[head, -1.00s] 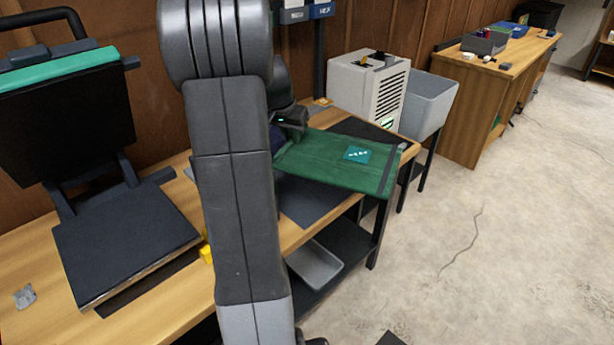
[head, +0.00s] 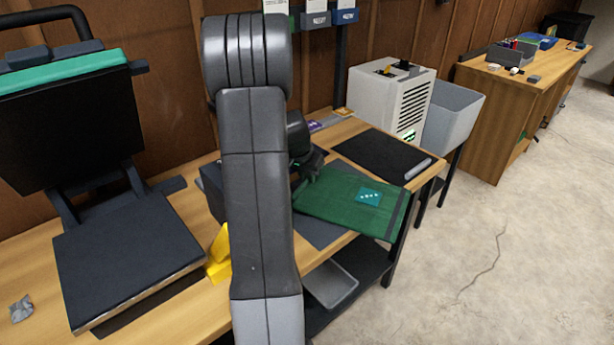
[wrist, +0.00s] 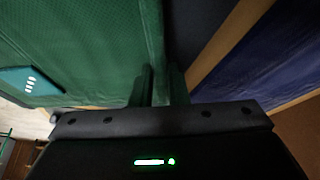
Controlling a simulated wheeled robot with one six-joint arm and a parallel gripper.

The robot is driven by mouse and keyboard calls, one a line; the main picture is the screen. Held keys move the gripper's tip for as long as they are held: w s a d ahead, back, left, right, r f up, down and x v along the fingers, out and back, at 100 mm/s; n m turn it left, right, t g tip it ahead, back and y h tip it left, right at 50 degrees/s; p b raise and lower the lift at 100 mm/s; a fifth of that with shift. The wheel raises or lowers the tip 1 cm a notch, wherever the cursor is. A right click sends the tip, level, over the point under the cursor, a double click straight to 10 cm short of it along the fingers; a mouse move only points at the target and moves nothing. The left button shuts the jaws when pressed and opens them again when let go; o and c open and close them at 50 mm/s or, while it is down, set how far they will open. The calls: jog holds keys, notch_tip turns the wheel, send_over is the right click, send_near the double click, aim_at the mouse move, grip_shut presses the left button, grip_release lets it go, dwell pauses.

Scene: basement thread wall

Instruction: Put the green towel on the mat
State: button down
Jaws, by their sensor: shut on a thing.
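The green towel (head: 340,205) is a flat dark green cloth with a teal label, at the right part of the wooden bench. My gripper (head: 308,172) is shut on its left end; the wrist view also shows the towel (wrist: 85,45) between the fingers (wrist: 160,88). The towel lies over or just above a dark grey mat (head: 318,232), covering part of it, and its right end reaches the bench's front edge. I cannot tell whether it touches the mat. A second, black mat (head: 380,152) lies bare behind it. My arm hides part of the bench.
A heat press (head: 125,255) stands at the left, with a yellow stand (head: 219,258) beside it. A white machine (head: 390,100) and grey bin (head: 452,115) are beyond the bench's right end. A navy cloth (wrist: 255,65) shows in the wrist view. A grey tray (head: 330,285) sits below.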

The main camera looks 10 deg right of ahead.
jog(key=c, duration=1.8)
grip_release()
jog(key=shift+a+f, duration=0.1)
jog(key=shift+f, duration=0.05)
jog(key=shift+c, duration=0.2)
jog(key=o, duration=0.4)
jog(key=shift+s, duration=0.15)
jog(key=shift+o, duration=0.2)
jog(key=v, duration=1.2)
